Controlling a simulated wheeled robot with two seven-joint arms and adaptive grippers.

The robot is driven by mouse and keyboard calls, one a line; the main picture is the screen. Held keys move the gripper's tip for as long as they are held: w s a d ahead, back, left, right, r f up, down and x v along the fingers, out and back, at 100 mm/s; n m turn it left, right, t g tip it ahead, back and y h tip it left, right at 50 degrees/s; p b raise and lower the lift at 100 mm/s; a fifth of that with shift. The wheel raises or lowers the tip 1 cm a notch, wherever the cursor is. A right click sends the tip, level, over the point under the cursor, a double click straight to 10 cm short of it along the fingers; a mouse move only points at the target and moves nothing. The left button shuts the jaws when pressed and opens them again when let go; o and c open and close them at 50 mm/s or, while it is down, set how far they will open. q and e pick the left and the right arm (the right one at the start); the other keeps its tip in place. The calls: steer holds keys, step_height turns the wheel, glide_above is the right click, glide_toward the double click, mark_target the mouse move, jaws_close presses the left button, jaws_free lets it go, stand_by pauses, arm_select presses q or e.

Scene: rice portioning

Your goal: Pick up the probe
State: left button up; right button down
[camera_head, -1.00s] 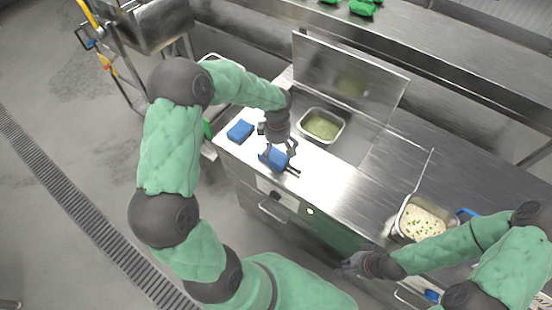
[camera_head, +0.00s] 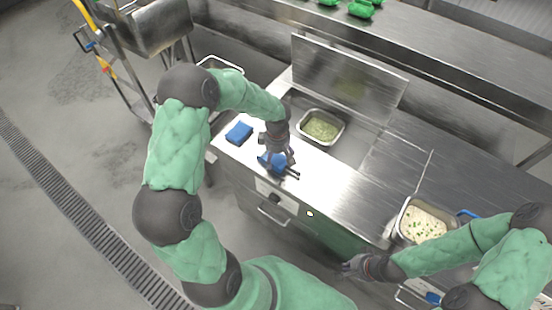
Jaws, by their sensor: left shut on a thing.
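The probe shows as a small dark stick (camera_head: 293,175) on the steel counter, with a blue piece (camera_head: 278,168) at its left end; whether they are one thing is too small to tell. My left gripper (camera_head: 276,162) points down over them and is shut on the probe, its fingers partly hiding the hold. The probe looks to be at or just above the counter. My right gripper (camera_head: 354,266) is low beside the counter's front edge, away from the probe; its finger opening is too small to tell.
A blue block (camera_head: 239,131) lies left of my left gripper. A pan with green contents (camera_head: 320,127) is sunk in the counter behind, by a raised steel lid (camera_head: 348,72). A rice pan (camera_head: 424,221) stands at the right. The counter's middle (camera_head: 345,190) is clear.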

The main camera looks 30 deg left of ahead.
mark_target(277, 156)
arm_select(q)
steer(key=shift+r, duration=0.6)
step_height(277, 156, up, 2)
steer(key=shift+r+p, duration=0.2)
steer(key=shift+p, duration=0.1)
steer(key=s+d+r+p, duration=0.2)
steer(key=s+r+p, duration=0.3)
steer(key=s+r, duration=0.8)
step_height(277, 156, up, 2)
steer(key=shift+s+d+r, duration=0.2)
steer(key=shift+s+d, duration=0.05)
steer(key=shift+s, duration=0.15)
